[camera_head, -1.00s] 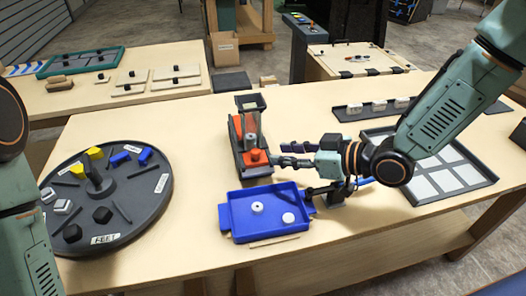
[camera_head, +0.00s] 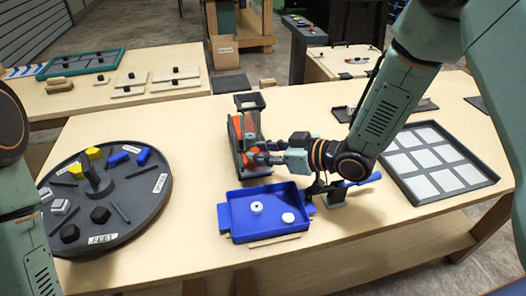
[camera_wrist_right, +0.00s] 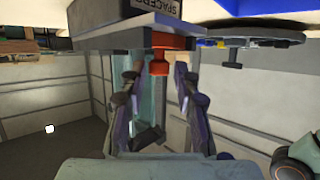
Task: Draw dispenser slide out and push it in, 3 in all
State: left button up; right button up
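The dispenser (camera_head: 239,153), with a clear tube and an orange-red slide, stands at the middle of the table behind the blue tray. In the right wrist view its label reads SPACERS, upside down, and the slide's orange knob (camera_wrist_right: 160,66) shows below it. My right gripper (camera_head: 264,156) is at the front of the dispenser. In the wrist view its fingers (camera_wrist_right: 158,95) are apart, one on each side of the knob, with gaps visible. The blue tray (camera_head: 229,222) holds two white round spacers (camera_head: 256,208), (camera_head: 288,218). My left gripper is out of view.
A dark round turntable (camera_head: 140,205) with yellow, blue and grey pieces stands at the left. A grey-framed panel of white squares (camera_head: 473,187) lies at the right. A blue-handled item (camera_head: 365,181) stands right of the tray, under my right forearm.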

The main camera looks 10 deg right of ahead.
jog(key=shift+c, duration=0.4)
grip_shut()
